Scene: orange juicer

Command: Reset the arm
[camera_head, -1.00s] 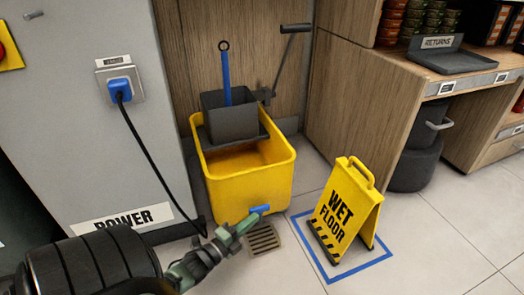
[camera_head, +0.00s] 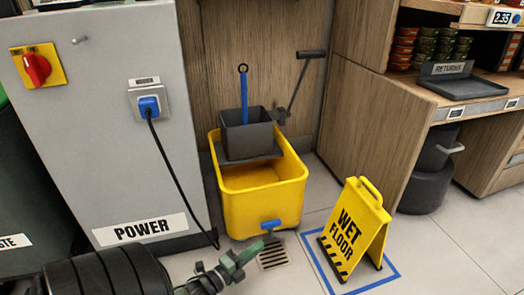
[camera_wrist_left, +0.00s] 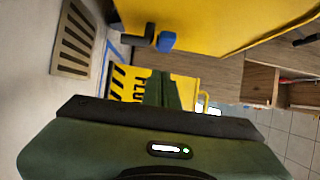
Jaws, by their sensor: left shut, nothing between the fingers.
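My left gripper (camera_head: 254,250) is shut and empty. In the head view it is low in the middle, just left of the floor drain (camera_head: 272,256) and below the blue tap (camera_head: 271,224) of the yellow mop bucket (camera_head: 268,205). In the left wrist view its green shut fingers (camera_wrist_left: 162,90) point toward the yellow wet floor sign (camera_wrist_left: 185,90), partly hiding it. The blue tap (camera_wrist_left: 166,42) also shows there, apart from the fingers. My right gripper is not in view.
A grey power cabinet (camera_head: 110,100) with a red switch (camera_head: 37,68) and plugged cable stands left. The wet floor sign (camera_head: 355,232) stands inside a blue floor outline. A wooden counter (camera_head: 375,110) is at right. The tiled floor (camera_head: 450,250) at lower right is clear.

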